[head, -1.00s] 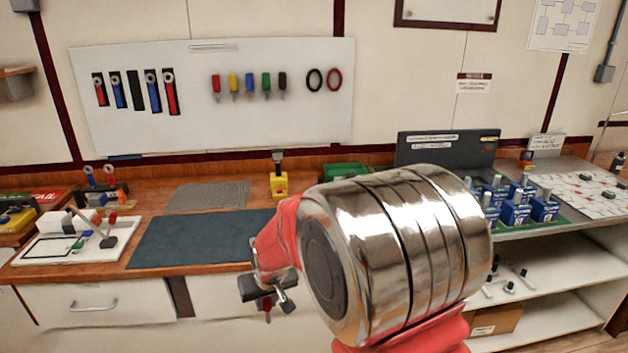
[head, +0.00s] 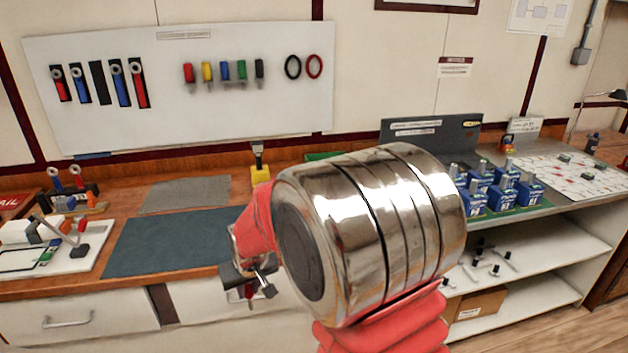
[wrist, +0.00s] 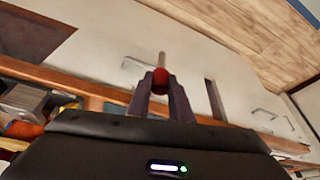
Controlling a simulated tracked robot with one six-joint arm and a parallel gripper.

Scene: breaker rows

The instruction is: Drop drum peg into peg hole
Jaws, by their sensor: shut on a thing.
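My gripper (wrist: 160,98) is shut on a small red piece with a thin pale metal pin, taken as the drum peg (wrist: 160,77), in the wrist view. The red piece sits between the two dark fingertips, with the pin pointing away from the gripper. In the head view my gripper (head: 248,284) is in front of the bench drawers, partly hidden by my large metal and red arm link. Only a bit of red shows by it there. I cannot make out a peg hole in either view.
The wooden bench holds a dark mat (head: 165,243), a grey ribbed mat (head: 186,194) and a white board with small parts (head: 50,245) at left. Several blue breakers (head: 500,190) stand on a green base at right, beside a white panel (head: 580,175). Open shelves are below.

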